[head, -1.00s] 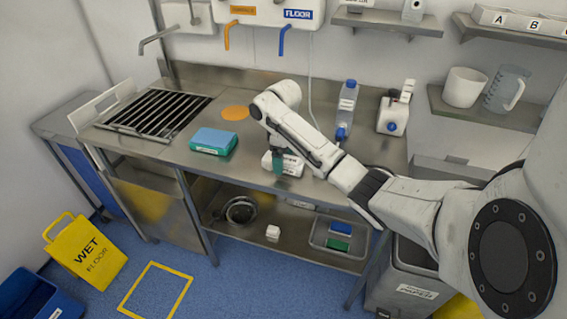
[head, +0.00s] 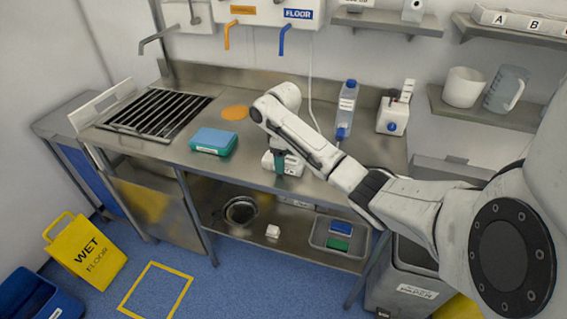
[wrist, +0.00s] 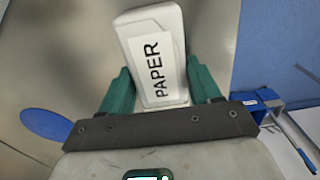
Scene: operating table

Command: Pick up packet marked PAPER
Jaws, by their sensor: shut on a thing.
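The white packet marked PAPER (wrist: 152,25) is between the two green fingers of my gripper (wrist: 160,85) in the wrist view, with its label facing the camera. My gripper is shut on it. In the head view the packet (head: 292,166) is at the front part of the steel counter, and my gripper (head: 279,162) reaches down to it from above, hiding part of it. I cannot tell whether the packet still touches the counter.
A blue and green sponge-like block (head: 213,141) lies to the left on the counter (head: 240,175). An orange disc (head: 235,112) lies behind it. A clear bottle (head: 346,105) and a white dispenser (head: 394,115) stand to the right. The black drain grid (head: 160,115) is at the far left.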

